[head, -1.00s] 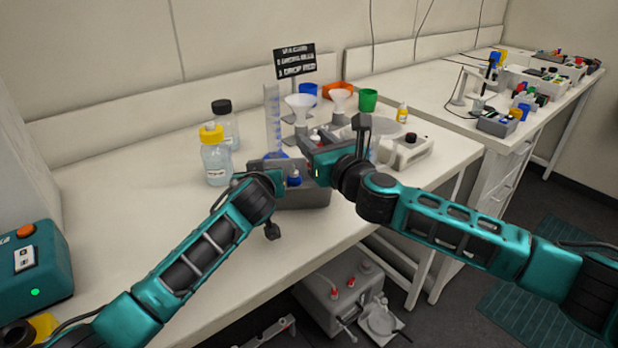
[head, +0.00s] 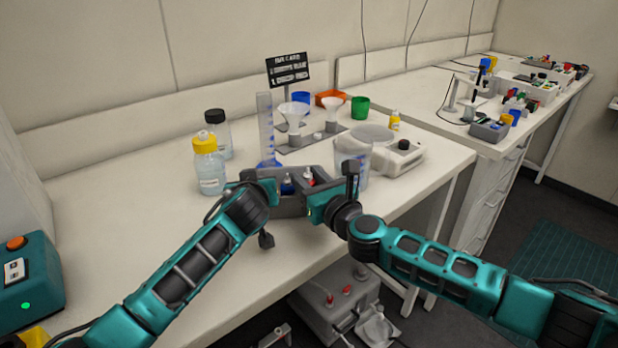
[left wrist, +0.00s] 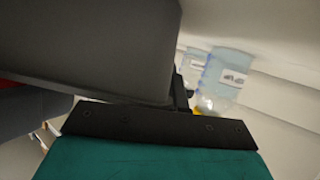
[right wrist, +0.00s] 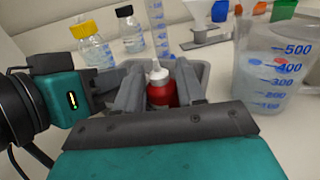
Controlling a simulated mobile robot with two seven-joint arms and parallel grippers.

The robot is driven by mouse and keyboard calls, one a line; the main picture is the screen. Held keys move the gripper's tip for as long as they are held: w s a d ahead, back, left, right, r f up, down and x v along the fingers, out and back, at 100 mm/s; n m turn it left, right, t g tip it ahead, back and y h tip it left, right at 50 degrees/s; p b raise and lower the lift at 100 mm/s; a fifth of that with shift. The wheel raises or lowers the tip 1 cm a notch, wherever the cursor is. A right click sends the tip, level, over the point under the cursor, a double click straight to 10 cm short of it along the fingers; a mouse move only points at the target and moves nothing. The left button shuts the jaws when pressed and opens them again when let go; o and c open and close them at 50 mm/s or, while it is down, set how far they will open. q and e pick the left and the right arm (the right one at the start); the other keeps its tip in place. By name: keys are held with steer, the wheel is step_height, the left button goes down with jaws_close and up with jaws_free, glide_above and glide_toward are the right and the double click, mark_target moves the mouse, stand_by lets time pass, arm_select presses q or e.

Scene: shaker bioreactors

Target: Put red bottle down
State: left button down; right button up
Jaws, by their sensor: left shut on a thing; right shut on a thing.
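The red bottle (right wrist: 161,92) has a white dropper cap. In the right wrist view it stands upright between the fingers of my right gripper (right wrist: 160,90), which is shut on it. In the head view the red bottle (head: 308,177) is at the right end of a grey caddy (head: 290,207), beside a blue bottle (head: 287,187). Whether its base touches the caddy floor is hidden. My right gripper (head: 316,192) is at the caddy's right end. My left gripper (head: 247,190) is shut on the caddy's left end. A dark grey wall (left wrist: 90,45) fills much of the left wrist view.
A beaker (head: 353,160) stands just right of the caddy, close to my right gripper. A cylinder (head: 266,130), funnels and a yellow-capped bottle (head: 209,165) stand behind and left. A grey device (head: 400,158) is at right. The front left worktop (head: 120,235) is clear.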

steer(key=shift+f, duration=0.45)
steer(key=o, duration=0.9)
steer(key=shift+o, duration=0.2)
steer(key=shift+r, duration=0.1)
